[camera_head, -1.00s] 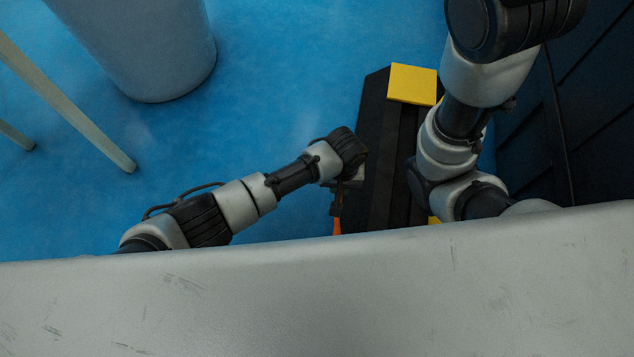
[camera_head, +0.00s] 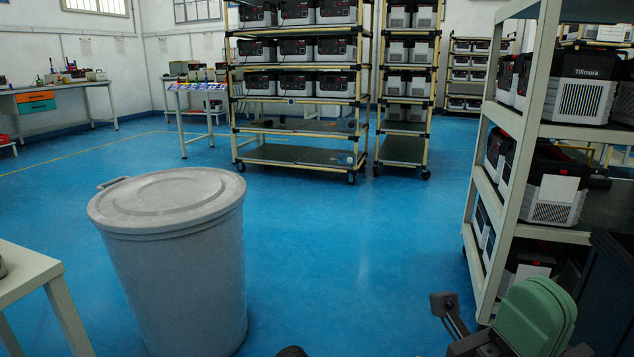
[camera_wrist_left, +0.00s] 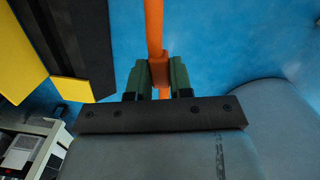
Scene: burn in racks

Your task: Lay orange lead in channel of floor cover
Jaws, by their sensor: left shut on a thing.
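The orange lead (camera_wrist_left: 154,25) runs up and down the left wrist view over blue floor. My left gripper (camera_wrist_left: 159,68) is shut on it, with a green finger on each side. The floor cover (camera_wrist_left: 75,40) is at the upper left of that view, black with yellow parts (camera_wrist_left: 15,55). The lead is beside the cover, apart from it in the picture; no lead shows in its channel. In the head view, my right gripper (camera_head: 535,315) shows at the bottom right, green and dark; its jaw opening cannot be made out. The cover and lead are outside the head view.
A grey lidded bin (camera_head: 175,260) stands at the left front, beside a pale table (camera_head: 25,270). A shelf rack (camera_head: 515,130) with boxed units is close on the right. Racks (camera_head: 295,90) stand at the back. Blue floor between is clear.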

